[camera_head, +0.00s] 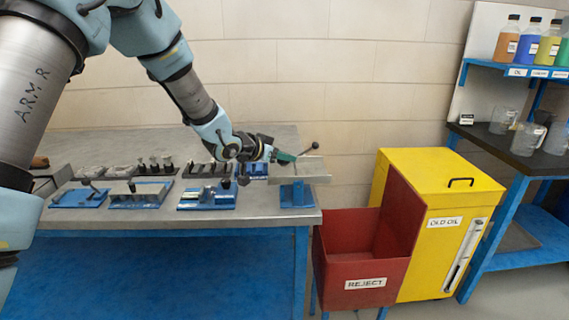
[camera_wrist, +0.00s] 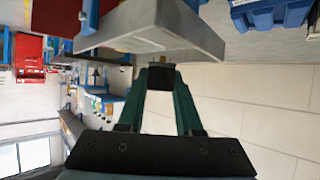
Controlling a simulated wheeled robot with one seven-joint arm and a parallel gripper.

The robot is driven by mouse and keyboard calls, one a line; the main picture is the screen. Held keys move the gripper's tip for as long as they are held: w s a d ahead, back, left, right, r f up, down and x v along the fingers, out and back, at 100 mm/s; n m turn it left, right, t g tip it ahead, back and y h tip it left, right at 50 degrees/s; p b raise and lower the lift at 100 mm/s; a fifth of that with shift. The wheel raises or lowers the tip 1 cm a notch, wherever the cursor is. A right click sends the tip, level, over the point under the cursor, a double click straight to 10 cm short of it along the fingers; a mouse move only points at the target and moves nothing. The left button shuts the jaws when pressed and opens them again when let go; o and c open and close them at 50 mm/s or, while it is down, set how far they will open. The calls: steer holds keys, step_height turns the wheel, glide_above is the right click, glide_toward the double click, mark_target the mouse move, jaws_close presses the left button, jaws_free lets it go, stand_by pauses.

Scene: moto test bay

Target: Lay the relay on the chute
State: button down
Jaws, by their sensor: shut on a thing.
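My gripper (camera_head: 286,157) has green fingers and is at the right end of the bench. The chute appears to be the grey plate (camera_head: 312,174) on a blue stand, beside and just below the fingertips. In the wrist view this grey plate (camera_wrist: 165,30) fills the space just beyond the fingertips. I cannot tell whether the relay touches it.
A thin lever with a black knob (camera_head: 315,145) rises by the plate. Several blue-based fixtures (camera_head: 207,195) stand on the bench (camera_head: 260,215) to the left. A red REJECT bin (camera_head: 365,268) and a yellow OLD OIL cabinet (camera_head: 450,205) stand to the right.

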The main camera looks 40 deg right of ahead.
steer(key=shift+f, duration=1.15)
steer(key=shift+f, duration=0.2)
steer(key=c, duration=0.6)
jaws_free()
steer(key=shift+r, duration=0.15)
steer(key=shift+a+r, duration=0.15)
steer(key=b+v, duration=0.1)
steer(key=v, duration=1)
steer(key=shift+a+r+b, duration=0.2)
steer(key=shift+a+b, duration=0.1)
